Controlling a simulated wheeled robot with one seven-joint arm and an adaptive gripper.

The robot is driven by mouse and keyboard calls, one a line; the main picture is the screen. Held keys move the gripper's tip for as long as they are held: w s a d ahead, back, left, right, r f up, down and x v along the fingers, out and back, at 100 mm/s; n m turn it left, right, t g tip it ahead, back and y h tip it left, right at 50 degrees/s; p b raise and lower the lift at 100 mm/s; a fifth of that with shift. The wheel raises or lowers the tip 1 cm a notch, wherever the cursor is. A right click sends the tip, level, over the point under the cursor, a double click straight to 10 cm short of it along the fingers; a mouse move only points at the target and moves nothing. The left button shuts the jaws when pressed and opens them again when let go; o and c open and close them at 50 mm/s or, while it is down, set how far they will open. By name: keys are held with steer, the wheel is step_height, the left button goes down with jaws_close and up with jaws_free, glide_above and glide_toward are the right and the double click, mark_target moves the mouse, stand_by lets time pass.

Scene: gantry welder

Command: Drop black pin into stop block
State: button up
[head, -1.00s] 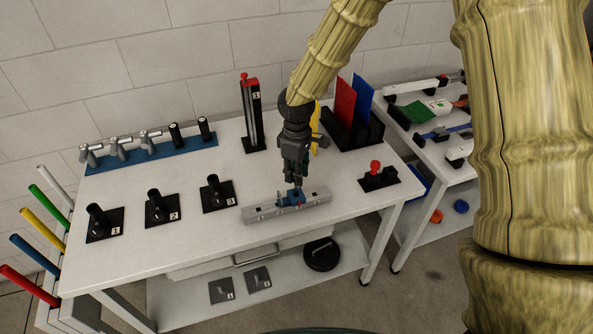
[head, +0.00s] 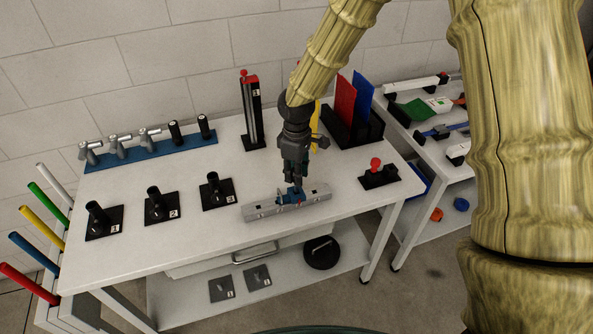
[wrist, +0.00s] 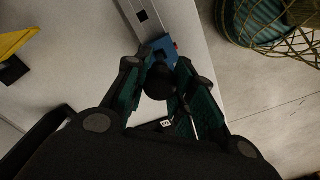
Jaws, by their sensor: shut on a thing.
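The blue stop block (head: 291,198) sits on the grey metal rail (head: 262,210) near the table's front edge. It also shows in the wrist view (wrist: 160,47), with a small red part at its side. My gripper (head: 296,183) is directly above the block, pointing down. In the wrist view my gripper (wrist: 163,72) is shut on the black pin (wrist: 158,86), whose round dark head shows between the fingers. The pin's lower end is hidden, so I cannot tell whether it is inside the block's hole.
Several black holders (head: 161,206) stand left of the rail. A black base with a red knob (head: 375,165) stands to the right. A blue rack (head: 150,153) with handles lies at the back left. A tall black post (head: 251,112) and a plate rack (head: 352,130) stand behind.

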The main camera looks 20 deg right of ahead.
mark_target(296, 192)
steer(key=shift+f+b, duration=0.85)
steer(key=shift+f, duration=1.6)
steer(key=o, duration=1.1)
